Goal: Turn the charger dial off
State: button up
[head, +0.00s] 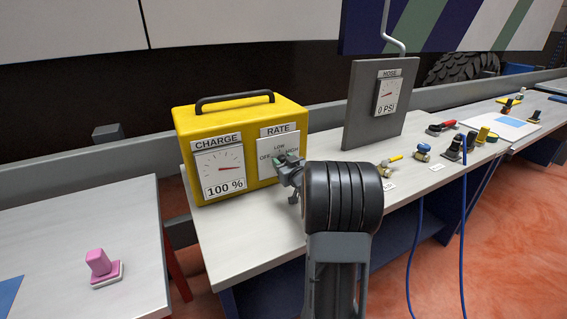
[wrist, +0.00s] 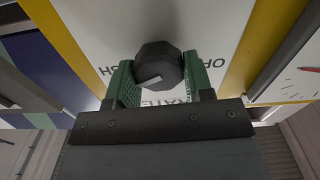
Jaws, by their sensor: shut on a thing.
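The yellow charger (head: 240,142) stands on the bench with a CHARGE gauge (head: 219,168) reading 100 % and a RATE panel (head: 265,146) marked OFF, LOW and HIGH. My gripper (head: 288,161) is at this panel and hides the dial in the head view. In the wrist view the dark, faceted dial (wrist: 158,60) sits between the green fingers of my gripper (wrist: 159,72), which is shut on it. The panel appears upside down there, with OFF at the right and HIGH at the left. The dial's white mark points to the lower left, toward the HIGH side.
A grey hose panel (head: 375,115) reading 0 PSI stands right of the charger. Valves (head: 423,152) and other fittings lie further right, with blue hoses hanging down. The bench (head: 240,235) before the charger is clear.

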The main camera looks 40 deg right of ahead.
jog(key=shift+f+n+b, duration=0.15)
jog(key=shift+n+b, duration=0.15)
jog(key=shift+b, duration=0.2)
jog(key=shift+f+n+b, duration=0.1)
jog(key=shift+n+b, duration=0.5)
jog(key=shift+b, duration=0.2)
jog(key=n+b, duration=0.3)
jog(key=b, duration=0.1)
jog(key=shift+a+f, duration=0.1)
jog(key=shift+a, duration=0.05)
jog(key=n+b, duration=0.7)
jog(key=shift+a+n, duration=0.1)
jog(key=shift+n, duration=0.2)
jog(key=n+b, duration=0.2)
jog(key=n, duration=0.1)
jog(key=n+b, duration=0.3)
jog(key=shift+f+n, duration=0.2)
jog(key=shift+n, duration=0.1)
jog(key=n+b, duration=0.2)
jog(key=n, duration=0.1)
jog(key=shift+n+b, duration=1.2)
jog(key=shift+n, duration=0.7)
